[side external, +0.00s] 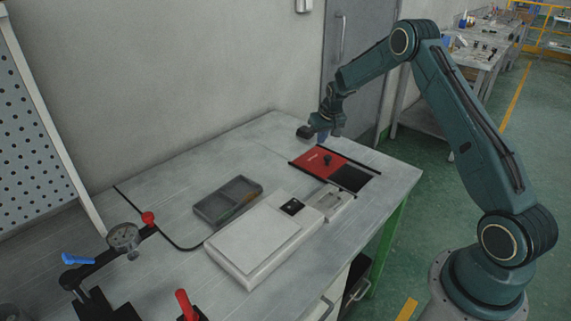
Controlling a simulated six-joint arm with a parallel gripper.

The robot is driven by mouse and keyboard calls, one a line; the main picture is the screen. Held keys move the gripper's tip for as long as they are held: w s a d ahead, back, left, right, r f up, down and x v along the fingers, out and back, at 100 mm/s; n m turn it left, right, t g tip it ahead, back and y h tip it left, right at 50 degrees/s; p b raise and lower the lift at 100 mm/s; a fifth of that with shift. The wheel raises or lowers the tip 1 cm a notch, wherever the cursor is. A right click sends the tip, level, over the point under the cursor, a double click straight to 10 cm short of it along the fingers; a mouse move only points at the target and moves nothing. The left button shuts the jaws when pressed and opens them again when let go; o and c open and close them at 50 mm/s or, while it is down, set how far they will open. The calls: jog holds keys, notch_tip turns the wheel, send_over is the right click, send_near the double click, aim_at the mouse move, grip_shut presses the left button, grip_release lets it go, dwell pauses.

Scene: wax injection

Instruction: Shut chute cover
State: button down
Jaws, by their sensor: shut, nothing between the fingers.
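My gripper (322,136) is shut and empty. It hangs above the back of the cover, apart from the knob. Its fingertips are small and hard to make out.
A white device (262,236) with a small metal fixture (329,200) stands in front of the rails. A dial gauge (124,238) and clamps with red and blue handles are at front left. The wall is close behind the bench.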

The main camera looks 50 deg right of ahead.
aim_at(325, 162)
jog(key=shift+x, duration=1)
jog(key=shift+s+a+f, duration=0.1)
jog(key=shift+s+a, duration=0.2)
jog(key=shift+s, duration=0.3)
jog(key=shift+s+a+f, duration=0.1)
jog(key=shift+s+a, duration=0.2)
jog(key=shift+s, duration=0.3)
jog(key=shift+s+a+f, duration=0.1)
jog(key=shift+s+a, duration=0.2)
jog(key=shift+s, duration=0.3)
jog(key=shift+s, duration=0.1)
jog(key=s, duration=1.2)
jog(key=shift+s, duration=0.4)
jog(key=shift+w, duration=0.1)
